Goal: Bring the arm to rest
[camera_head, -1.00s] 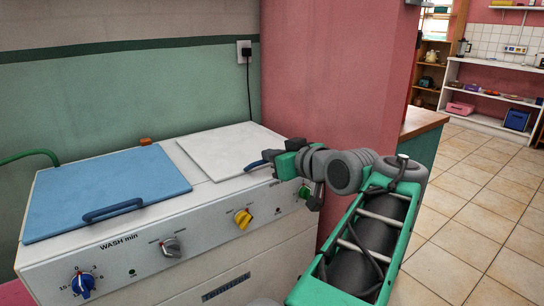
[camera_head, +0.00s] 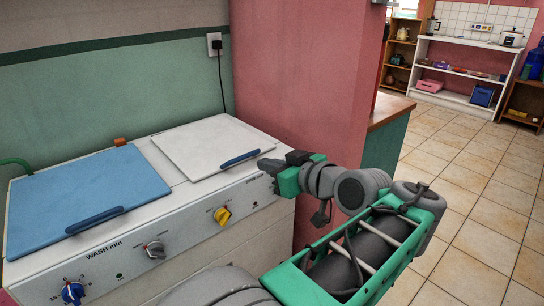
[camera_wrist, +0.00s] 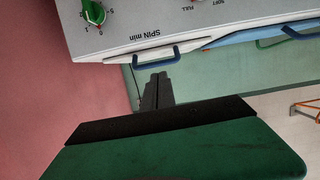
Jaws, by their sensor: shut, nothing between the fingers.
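My gripper (camera_head: 267,167) is at the right front corner of the washing machine (camera_head: 190,237), pointing left in the head view, with its fingers together and empty. The fingers also show shut in the wrist view (camera_wrist: 157,92), near a blue handle (camera_wrist: 156,58). In the head view the arm reaches up from the lower right, bent at the wrist. I cannot tell whether the fingertips touch the machine. The green knob is hidden in the head view but shows in the wrist view (camera_wrist: 93,13).
The machine has a blue lid (camera_head: 85,195) and a white lid (camera_head: 210,145), both closed. A pink wall (camera_head: 300,90) stands just behind the gripper. A wooden counter (camera_head: 390,110) is beyond it. Tiled floor (camera_head: 480,210) at right is clear; a white shelf (camera_head: 465,75) stands far back.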

